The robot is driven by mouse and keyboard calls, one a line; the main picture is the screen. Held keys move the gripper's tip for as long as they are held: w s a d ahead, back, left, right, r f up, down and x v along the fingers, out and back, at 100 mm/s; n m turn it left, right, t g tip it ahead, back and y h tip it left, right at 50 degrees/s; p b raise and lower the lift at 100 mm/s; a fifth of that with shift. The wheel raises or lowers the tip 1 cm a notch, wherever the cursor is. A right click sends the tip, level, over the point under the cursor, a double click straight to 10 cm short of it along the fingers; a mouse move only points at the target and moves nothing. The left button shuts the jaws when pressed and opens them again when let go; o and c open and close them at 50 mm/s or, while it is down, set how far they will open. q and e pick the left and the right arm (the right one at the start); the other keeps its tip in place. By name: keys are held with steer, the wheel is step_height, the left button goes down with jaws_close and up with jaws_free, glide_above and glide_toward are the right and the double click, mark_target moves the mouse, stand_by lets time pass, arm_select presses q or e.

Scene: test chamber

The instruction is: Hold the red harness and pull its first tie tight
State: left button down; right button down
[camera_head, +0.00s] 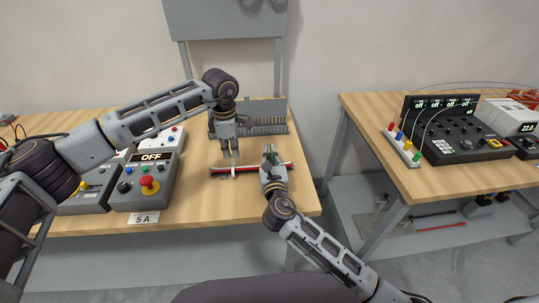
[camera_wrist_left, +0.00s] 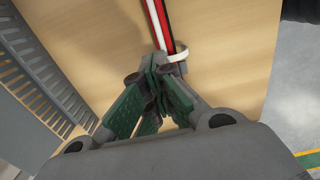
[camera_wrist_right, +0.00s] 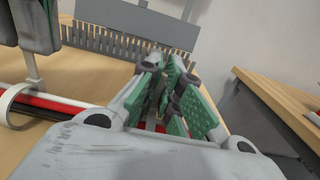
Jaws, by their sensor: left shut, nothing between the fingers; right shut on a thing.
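The red harness (camera_head: 249,170), a bundle with red, black and white strands, lies across the left table. A white tie (camera_head: 234,171) loops around it, and its tail stands up toward my left gripper. My left gripper (camera_head: 230,156) points down over the tie, shut and empty. The left wrist view shows its closed fingers (camera_wrist_left: 158,75) close beside the tie (camera_wrist_left: 179,54). My right gripper (camera_head: 268,152) is shut on the harness, right of the tie. In the right wrist view its fingers (camera_wrist_right: 165,85) hide the held part, while the tie (camera_wrist_right: 14,102) shows at left.
A grey comb-like rack (camera_head: 262,125) stands just behind the harness. A control box (camera_head: 150,180) reading OFF, with a red button, is at left. A second table (camera_head: 400,170) with instruments stands right, across a gap.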

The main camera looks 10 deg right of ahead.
arm_select(q)
steer(key=shift+r, duration=0.65)
stand_by(0.5)
steer(key=c, duration=1.7)
jaws_free()
steer(key=shift+r, duration=0.1)
steer(key=shift+r, duration=2.9)
steer(key=shift+c, duration=0.3)
steer(key=shift+f, duration=0.6)
